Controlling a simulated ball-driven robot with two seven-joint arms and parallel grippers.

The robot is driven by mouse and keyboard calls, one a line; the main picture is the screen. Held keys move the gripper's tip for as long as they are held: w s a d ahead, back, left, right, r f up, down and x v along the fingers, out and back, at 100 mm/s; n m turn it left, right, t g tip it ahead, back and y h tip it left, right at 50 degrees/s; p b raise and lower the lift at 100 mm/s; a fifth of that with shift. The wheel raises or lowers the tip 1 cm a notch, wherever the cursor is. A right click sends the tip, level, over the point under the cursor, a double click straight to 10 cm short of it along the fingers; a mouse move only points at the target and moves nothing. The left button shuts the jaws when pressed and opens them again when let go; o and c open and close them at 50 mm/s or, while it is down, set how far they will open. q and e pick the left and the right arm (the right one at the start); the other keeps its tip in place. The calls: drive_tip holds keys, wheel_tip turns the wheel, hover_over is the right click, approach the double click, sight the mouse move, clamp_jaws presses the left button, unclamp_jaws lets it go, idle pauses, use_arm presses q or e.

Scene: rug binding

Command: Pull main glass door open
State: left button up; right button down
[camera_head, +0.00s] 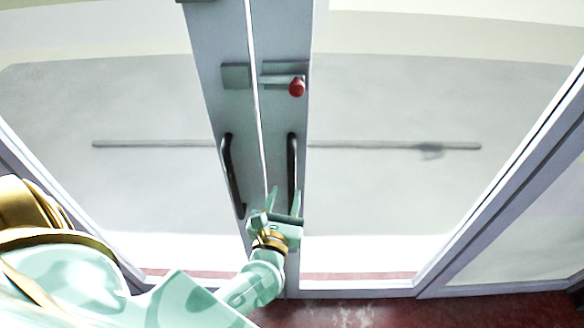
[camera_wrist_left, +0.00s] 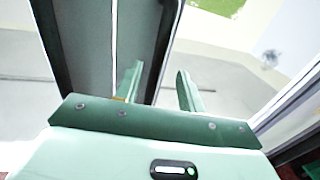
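The main glass door is a pair of leaves with grey frames that meet at a narrow bright seam; both look shut. The right leaf (camera_head: 400,210) has a dark upright handle (camera_head: 292,160), and the left leaf (camera_head: 150,190) has a matching handle (camera_head: 229,175). My left gripper (camera_head: 285,193) is at the lower end of the right handle, its fingers apart. In the left wrist view the open fingers (camera_wrist_left: 158,78) show with a dark upright strip between them; I cannot tell whether they touch the handle. My right gripper is out of view.
A lock with a red knob (camera_head: 297,87) sits above the right handle, with a plate (camera_head: 236,76) beside it on the left leaf. Grey side frames (camera_head: 510,180) border the doors. Dark red floor (camera_head: 350,312) shows below the doors.

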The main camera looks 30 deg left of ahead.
sight(291, 177)
use_arm(q)
drive_tip(key=x, duration=0.8)
drive_tip(key=shift+a+p, duration=0.1)
drive_tip(key=shift+p, duration=0.3)
clamp_jaws()
